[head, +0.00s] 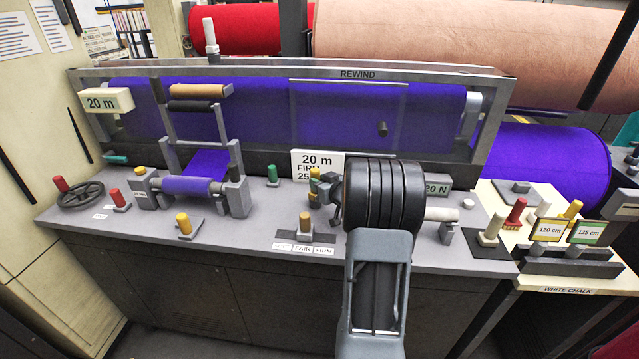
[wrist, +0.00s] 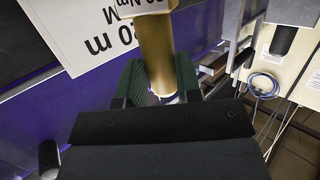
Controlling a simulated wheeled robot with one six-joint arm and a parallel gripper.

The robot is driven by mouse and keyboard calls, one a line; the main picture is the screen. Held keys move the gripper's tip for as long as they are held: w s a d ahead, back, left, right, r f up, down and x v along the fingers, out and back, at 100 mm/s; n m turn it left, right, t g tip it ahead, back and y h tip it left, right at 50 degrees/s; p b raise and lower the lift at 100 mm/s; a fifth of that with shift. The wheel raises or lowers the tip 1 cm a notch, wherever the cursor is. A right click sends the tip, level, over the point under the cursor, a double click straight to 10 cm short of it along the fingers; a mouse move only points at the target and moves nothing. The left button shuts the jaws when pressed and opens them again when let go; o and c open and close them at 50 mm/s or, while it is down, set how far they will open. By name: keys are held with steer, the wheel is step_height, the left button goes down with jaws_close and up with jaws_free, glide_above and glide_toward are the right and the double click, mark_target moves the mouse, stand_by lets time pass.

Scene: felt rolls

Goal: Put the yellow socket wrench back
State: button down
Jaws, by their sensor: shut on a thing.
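The yellow socket wrench (wrist: 154,45) shows in the wrist view as a gold cylinder between the dark green fingers of my gripper (wrist: 158,82), which is shut on it. The wrench's far end runs out of the top of that view. In the head view my gripper (head: 326,192) is partly hidden behind my dark wrist, above the console and close to the "20 m FIRM" sign (head: 318,160). A small yellow piece (head: 315,173) shows there, probably part of the wrench. Most of the wrench is hidden in this view.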

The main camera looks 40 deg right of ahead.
steer(key=shift+f, duration=0.35)
steer(key=c, duration=0.7)
jaws_free()
steer(key=shift+s, duration=0.1)
steer(key=v, duration=1.3)
steer(key=shift+s+a+r, duration=0.1)
steer(key=shift+s, duration=0.2)
